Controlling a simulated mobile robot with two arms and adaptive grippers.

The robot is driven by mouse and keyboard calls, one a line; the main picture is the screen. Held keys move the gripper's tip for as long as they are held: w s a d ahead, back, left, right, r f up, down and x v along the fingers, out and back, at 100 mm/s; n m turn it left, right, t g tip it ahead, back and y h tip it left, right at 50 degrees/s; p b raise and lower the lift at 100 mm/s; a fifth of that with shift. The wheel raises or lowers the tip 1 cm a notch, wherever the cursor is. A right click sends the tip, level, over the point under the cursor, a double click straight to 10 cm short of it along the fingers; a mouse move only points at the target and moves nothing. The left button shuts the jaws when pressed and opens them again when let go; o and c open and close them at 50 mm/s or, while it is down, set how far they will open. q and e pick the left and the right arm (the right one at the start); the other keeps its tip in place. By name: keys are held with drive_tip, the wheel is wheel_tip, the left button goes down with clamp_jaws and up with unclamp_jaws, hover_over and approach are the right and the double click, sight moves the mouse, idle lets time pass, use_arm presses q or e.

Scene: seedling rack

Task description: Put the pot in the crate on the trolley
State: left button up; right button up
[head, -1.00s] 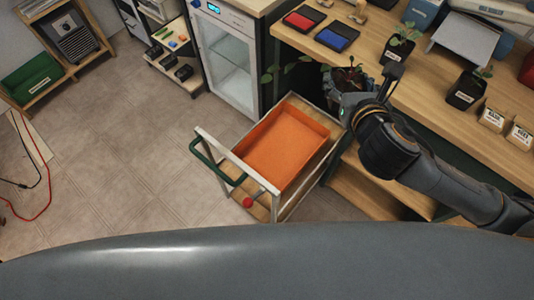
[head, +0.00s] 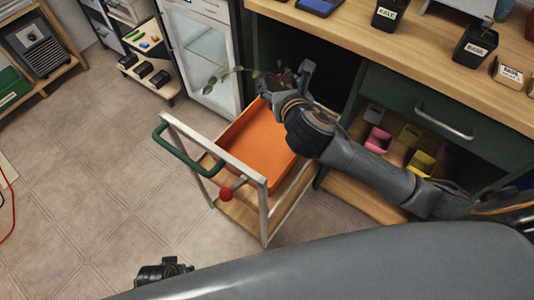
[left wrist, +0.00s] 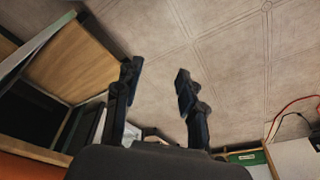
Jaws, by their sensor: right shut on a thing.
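My right gripper (head: 303,82) is shut on the potted plant (head: 268,81). Its leafy stems stick out to the left, while the dark pot is mostly hidden by the gripper. The plant is over the far end of the orange crate (head: 252,146); I cannot tell its exact height or whether it touches the crate. The crate sits on the trolley (head: 262,211), which has a green handle. No object shows in the visible part of the crate. My left gripper shows in the left wrist view (left wrist: 157,82), open and empty with floor behind it.
The workbench (head: 425,60) with labelled pots is behind and right of the trolley. Below it are a drawer and a shelf with coloured boxes (head: 378,140). A glass-door cabinet (head: 205,75) stands behind the trolley. The floor on the left is clear.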

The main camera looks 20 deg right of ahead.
wheel_tip(320, 180, down, 10)
drive_tip(key=w+b, duration=0.3)
drive_tip(key=b, duration=0.3)
use_arm(q)
wheel_tip(320, 180, up, 9)
drive_tip(key=t+b, duration=0.1)
drive_tip(key=b, duration=0.4)
use_arm(e)
drive_tip(key=b, duration=0.2)
hover_over(268, 145)
wheel_tip(268, 145, down, 9)
wheel_tip(268, 145, down, 7)
drive_tip(key=b, duration=0.2)
drive_tip(key=shift+w+b, duration=0.1)
drive_tip(key=shift+b, duration=0.25)
drive_tip(key=shift+f, duration=0.1)
use_arm(q)
drive_tip(key=w+d+r+t+h, duration=0.1)
drive_tip(key=w+d+r+t, duration=0.1)
drive_tip(key=w+t, duration=0.2)
drive_tip(key=w+d+r+t+h, duration=0.1)
drive_tip(key=w+d+r+t, duration=0.1)
drive_tip(key=w, duration=0.7)
drive_tip(key=shift+r+t, duration=0.65)
drive_tip(key=shift+t, duration=0.35)
drive_tip(key=shift+s, duration=0.15)
use_arm(e)
drive_tip(key=shift+f, duration=0.1)
